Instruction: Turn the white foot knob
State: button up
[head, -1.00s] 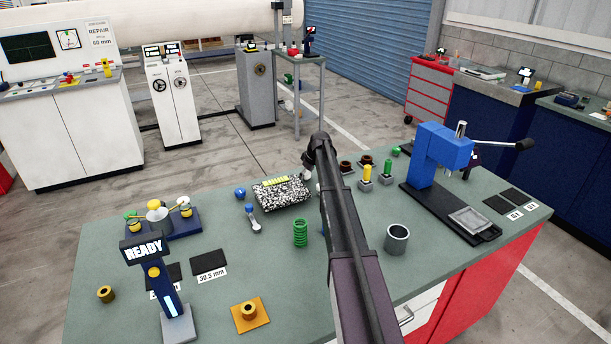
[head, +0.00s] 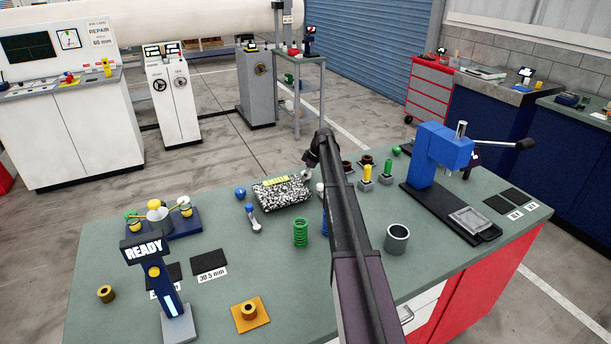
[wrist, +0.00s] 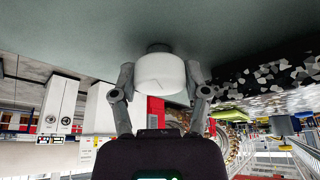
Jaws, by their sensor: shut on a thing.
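The white foot knob (wrist: 161,76) fills the middle of the wrist view. It is a rounded white cap on a short dark stem against a grey-green surface. My gripper (wrist: 160,92) has one grey finger on each side of it and is shut on it. In the head view my dark arm reaches over the bench, and its far end is beside the speckled black-and-white block (head: 283,196). The arm hides most of the gripper there, so the grip itself shows only in the wrist view.
A green spring (head: 300,233) stands left of my arm. A grey cup (head: 396,239) and a blue press (head: 440,152) stand to its right. A READY display (head: 145,249) stands at front left.

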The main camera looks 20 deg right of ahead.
jog(key=o, duration=0.9)
jog(key=shift+c, duration=0.2)
jog(key=shift+m, duration=0.3)
